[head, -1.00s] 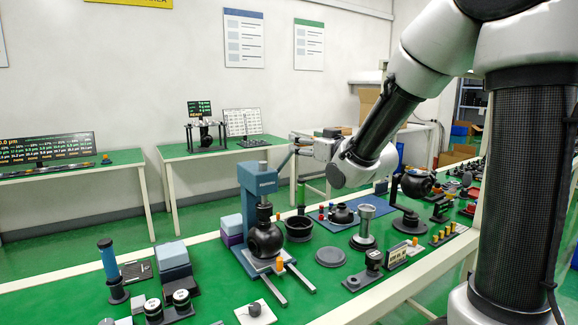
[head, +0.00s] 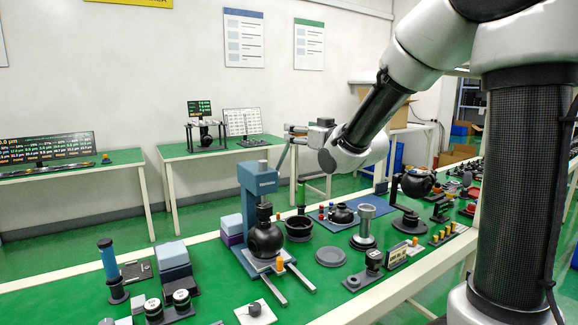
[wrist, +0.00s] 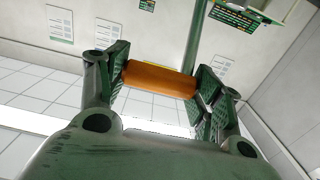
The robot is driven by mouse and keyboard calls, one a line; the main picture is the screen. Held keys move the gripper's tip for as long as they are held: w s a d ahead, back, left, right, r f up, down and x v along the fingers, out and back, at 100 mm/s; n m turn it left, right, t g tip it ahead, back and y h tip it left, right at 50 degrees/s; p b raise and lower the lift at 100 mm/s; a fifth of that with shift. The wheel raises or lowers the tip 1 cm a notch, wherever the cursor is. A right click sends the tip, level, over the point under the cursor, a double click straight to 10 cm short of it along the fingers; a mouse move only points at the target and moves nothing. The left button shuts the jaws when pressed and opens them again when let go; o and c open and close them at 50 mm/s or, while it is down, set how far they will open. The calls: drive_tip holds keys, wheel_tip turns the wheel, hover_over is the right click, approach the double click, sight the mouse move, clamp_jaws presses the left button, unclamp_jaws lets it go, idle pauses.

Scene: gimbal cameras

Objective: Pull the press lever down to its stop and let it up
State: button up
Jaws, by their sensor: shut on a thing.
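The blue press (head: 248,205) stands on the green bench in the head view. Its grey lever (head: 283,154) slants steeply up and right from the top of the press. My gripper (head: 297,131) is at the lever's upper end, above and right of the press. In the wrist view the orange lever handle (wrist: 158,80) lies crosswise between the two finger pads, and my gripper is shut on it. The handle itself is mostly hidden by the fingers in the head view. A black round part (head: 265,240) sits under the press ram.
A black bowl (head: 299,228), a grey disc (head: 330,256) and a metal cylinder stand (head: 364,225) stand right of the press. Blue and grey blocks (head: 174,258) lie to its left. The air around the raised lever looks clear.

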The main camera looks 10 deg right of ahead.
drive_tip(key=shift+w+a+r, duration=0.3)
drive_tip(key=shift+w+r, duration=0.6)
drive_tip(key=shift+w+a+r, duration=0.2)
drive_tip(key=shift+w+r, duration=0.15)
drive_tip(key=shift+w, duration=0.25)
drive_tip(key=shift+w+a+r, duration=0.2)
drive_tip(key=shift+w+r, duration=0.1)
drive_tip(key=shift+w, duration=0.3)
drive_tip(key=shift+w+a+r, duration=0.2)
drive_tip(key=shift+w+r, duration=0.05)
drive_tip(key=shift+w, duration=0.4)
drive_tip(key=shift+w+a+r, duration=0.2)
drive_tip(key=shift+w, duration=0.45)
drive_tip(key=o, duration=1.2)
drive_tip(key=shift+c, duration=0.2)
drive_tip(key=shift+f, duration=0.1)
drive_tip(key=shift+s, duration=0.1)
